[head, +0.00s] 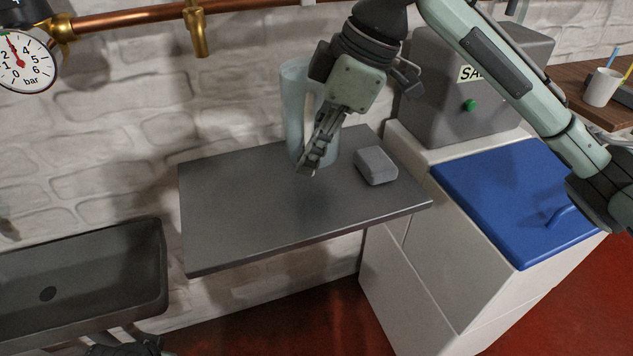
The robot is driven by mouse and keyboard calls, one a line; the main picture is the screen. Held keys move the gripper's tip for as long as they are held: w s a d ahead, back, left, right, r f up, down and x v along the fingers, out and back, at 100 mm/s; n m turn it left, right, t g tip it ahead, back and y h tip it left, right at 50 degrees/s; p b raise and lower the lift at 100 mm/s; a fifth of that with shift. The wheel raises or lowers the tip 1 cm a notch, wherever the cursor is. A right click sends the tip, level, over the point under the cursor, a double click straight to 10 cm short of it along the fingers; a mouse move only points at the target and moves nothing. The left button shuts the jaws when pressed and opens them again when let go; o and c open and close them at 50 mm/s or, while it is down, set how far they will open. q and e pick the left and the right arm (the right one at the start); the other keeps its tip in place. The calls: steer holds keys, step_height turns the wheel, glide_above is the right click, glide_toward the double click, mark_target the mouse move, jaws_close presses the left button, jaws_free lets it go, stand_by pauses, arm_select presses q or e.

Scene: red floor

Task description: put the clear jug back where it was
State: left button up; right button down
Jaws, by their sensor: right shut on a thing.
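The clear jug (293,105) is a tall, pale bluish see-through vessel, upright over the back part of the grey shelf (235,220). My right gripper (312,165) reaches down from above and is shut on the jug at its right side. The gripper hides part of the jug. I cannot tell whether the jug's base touches the shelf or hangs just above it. A dark part of what looks like my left gripper (125,347) shows at the bottom edge, left of the middle; its fingers cannot be made out.
A small grey block (376,166) lies on the shelf, right of the jug. A dark sink (90,270) is at the lower left. Right of the shelf stand a white cabinet with a blue lid (515,200) and a grey box (470,100). The shelf's left and front are clear.

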step_height(320, 180, down, 3)
steer(key=shift+s+r, duration=0.1)
steer(key=shift+r, duration=0.05)
step_height(320, 180, down, 4)
steer(key=shift+r+b, duration=0.15)
steer(key=shift+b, duration=0.2)
steer(key=shift+f, duration=0.2)
steer(key=c, duration=2.1)
jaws_free()
steer(key=shift+f, duration=0.1)
steer(key=o, duration=0.5)
arm_select(q)
steer(key=shift+s+a+r, duration=0.1)
steer(key=shift+s+r, duration=0.2)
steer(key=shift+r, duration=0.45)
